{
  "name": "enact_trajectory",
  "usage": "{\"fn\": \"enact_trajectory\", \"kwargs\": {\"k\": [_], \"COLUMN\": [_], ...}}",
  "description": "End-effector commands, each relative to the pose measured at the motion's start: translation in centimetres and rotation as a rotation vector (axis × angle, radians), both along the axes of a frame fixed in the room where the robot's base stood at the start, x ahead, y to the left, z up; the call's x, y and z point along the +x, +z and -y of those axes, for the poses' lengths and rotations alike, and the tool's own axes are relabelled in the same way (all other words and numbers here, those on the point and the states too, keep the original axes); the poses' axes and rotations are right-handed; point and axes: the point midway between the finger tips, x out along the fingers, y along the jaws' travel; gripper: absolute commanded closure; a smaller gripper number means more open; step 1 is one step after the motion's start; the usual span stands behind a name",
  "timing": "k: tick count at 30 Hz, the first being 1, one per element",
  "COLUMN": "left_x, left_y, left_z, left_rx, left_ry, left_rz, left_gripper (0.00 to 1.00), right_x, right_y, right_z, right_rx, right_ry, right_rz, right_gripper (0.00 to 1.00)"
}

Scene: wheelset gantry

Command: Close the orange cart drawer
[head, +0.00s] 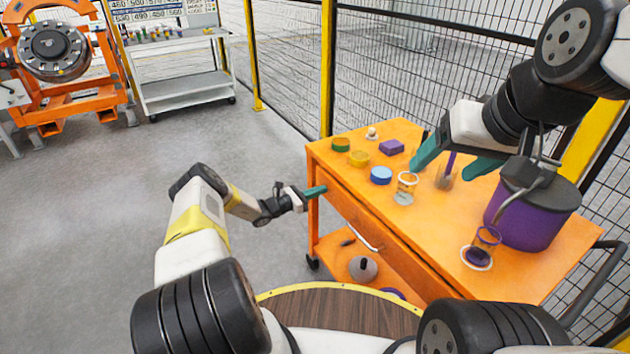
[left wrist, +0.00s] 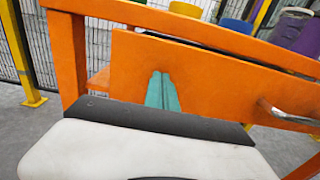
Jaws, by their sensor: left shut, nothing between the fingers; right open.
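The orange cart (head: 470,222) stands at the right in the head view. Its drawer front (head: 398,264) faces me, with a silver handle (head: 362,237). In the left wrist view the drawer front (left wrist: 215,85) fills the middle, the handle (left wrist: 285,114) is at the right, and a narrow dark gap shows along its top edge. My left gripper (head: 318,191) is shut and empty, its teal fingertips (left wrist: 162,88) at the drawer front's left part, left of the handle. I cannot tell whether they touch. My right gripper (head: 455,160) is open above the cart top.
On the cart top stand a purple pot (head: 530,215), a blue disc (head: 381,175), a purple block (head: 391,147), glass cups (head: 405,188) and other small items. Mesh fencing (head: 420,70) is behind. Floor at the left is clear.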

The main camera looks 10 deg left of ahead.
Motion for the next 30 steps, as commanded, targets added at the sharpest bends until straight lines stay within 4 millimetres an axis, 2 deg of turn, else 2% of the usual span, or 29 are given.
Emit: {"fn": "enact_trajectory", "kwargs": {"k": [6, 12, 24, 30], "left_x": [1.1, 1.5, 1.7, 1.3], "left_y": [0.0, 0.0, 0.2, 0.3], "left_z": [1.4, 1.8, 2.1, 1.4], "left_rx": [0.000, 0.000, -0.001, -0.001], "left_ry": [0.000, 0.000, 0.002, 0.001], "left_rz": [0.001, 0.000, 0.002, 0.002], "left_gripper": [1.00, 1.00, 1.00, 1.00], "right_x": [0.0, 0.0, 0.0, 0.0], "right_y": [0.0, 0.0, 0.0, 0.0], "right_z": [0.0, 0.0, 0.0, 0.0], "right_rx": [0.000, 0.000, 0.000, 0.000], "right_ry": [0.000, 0.000, 0.000, 0.000], "right_rz": [0.000, 0.000, 0.000, 0.000], "right_gripper": [0.27, 0.27, 0.27, 0.27]}}
